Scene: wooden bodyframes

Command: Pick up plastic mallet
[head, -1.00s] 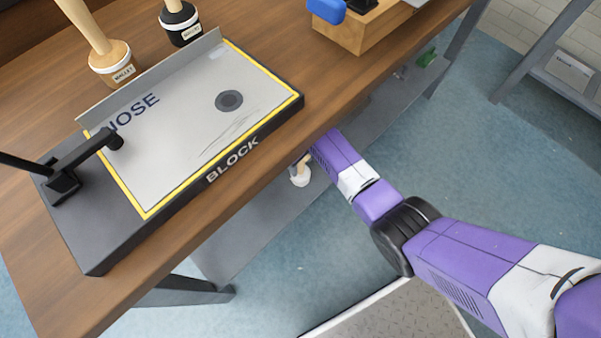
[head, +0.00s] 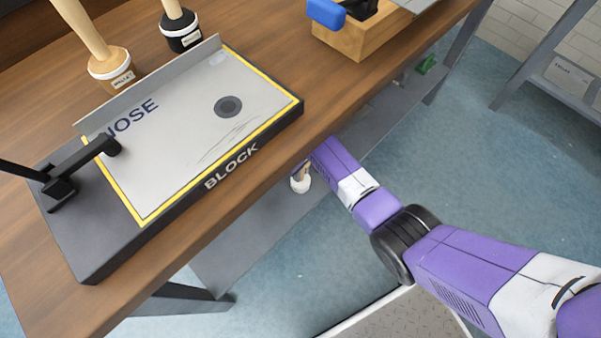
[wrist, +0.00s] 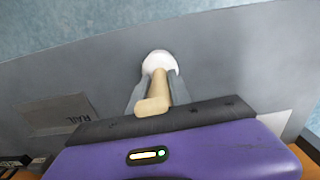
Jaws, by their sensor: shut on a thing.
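A mallet with a white head (wrist: 158,62) and a pale wooden handle (wrist: 153,100) sits between my gripper's fingers (wrist: 157,88) in the wrist view. The head points away from my gripper's purple body. My gripper is shut on it. In the head view the white head (head: 301,182) shows just below the workbench's front edge, and my gripper (head: 303,165) is partly hidden there by the bench top. The grey lower shelf (head: 245,230) lies below or behind the mallet; I cannot tell whether they touch.
The wooden workbench (head: 190,215) overhangs my gripper. On it are a block fixture (head: 190,130), two other mallets, one wood-coloured (head: 111,68) and one black (head: 181,30), and a wooden box (head: 360,35). A label reading "RAIL" (wrist: 58,115) is on the shelf. Blue floor (head: 470,180) is open at right.

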